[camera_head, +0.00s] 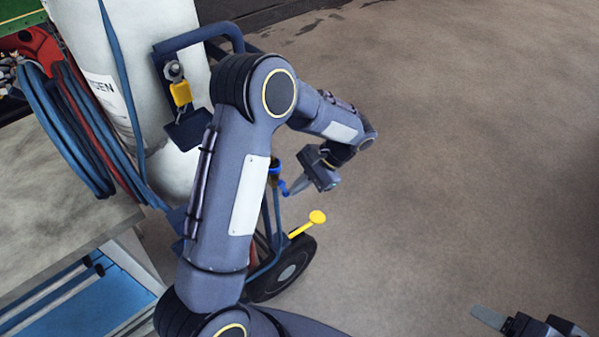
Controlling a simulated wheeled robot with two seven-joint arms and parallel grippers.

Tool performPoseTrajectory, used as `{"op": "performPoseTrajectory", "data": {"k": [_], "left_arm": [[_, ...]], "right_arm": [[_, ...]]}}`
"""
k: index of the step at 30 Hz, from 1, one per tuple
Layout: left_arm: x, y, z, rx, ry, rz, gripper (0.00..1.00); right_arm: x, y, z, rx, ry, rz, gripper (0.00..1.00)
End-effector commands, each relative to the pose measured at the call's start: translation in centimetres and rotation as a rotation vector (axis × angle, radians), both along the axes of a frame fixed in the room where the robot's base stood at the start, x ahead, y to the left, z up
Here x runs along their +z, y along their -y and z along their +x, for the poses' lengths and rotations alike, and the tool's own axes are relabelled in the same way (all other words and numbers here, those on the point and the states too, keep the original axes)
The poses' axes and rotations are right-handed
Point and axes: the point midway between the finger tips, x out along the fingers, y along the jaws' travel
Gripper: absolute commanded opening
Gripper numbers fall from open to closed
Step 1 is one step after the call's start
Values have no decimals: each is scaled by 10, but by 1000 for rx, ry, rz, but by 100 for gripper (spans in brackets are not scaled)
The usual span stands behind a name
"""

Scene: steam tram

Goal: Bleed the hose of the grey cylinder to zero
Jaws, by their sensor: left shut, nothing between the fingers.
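The light grey cylinder (172,25) stands tilted in the picture at the upper left. Its label is partly covered, with letters like "GEN" showing. Blue and red hoses (62,125) hang in a coil against its left side, and a blue hose runs down its front. My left gripper (293,190) is shut and empty, right of the cylinder, with its tips close to a small blue fitting (275,168); I cannot tell whether they touch. My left arm hides part of the cylinder and cart. My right gripper (488,317) is at the bottom right, cut off by the frame edge.
The cylinder's blue cart has a handle (200,35), a yellow piece (181,93) and a dark wheel (290,272). A yellow-ended lever (317,217) sticks out near the wheel. A grey-topped bench (50,220) is at the left. The brown floor to the right is clear.

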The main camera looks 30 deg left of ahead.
Motion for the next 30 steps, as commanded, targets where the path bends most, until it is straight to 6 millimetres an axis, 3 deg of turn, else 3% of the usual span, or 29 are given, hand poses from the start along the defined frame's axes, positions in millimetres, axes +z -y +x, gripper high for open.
{"op": "performPoseTrajectory", "data": {"k": [4, 30], "left_arm": [[-3, -1, -1, 1, -78, 33, 0], [13, -1, -1, -1, -69, 28, 0]], "right_arm": [[2, 0, 0, 0, 0, 0, 67], [14, 0, 0, 0, 0, 0, 67]]}}
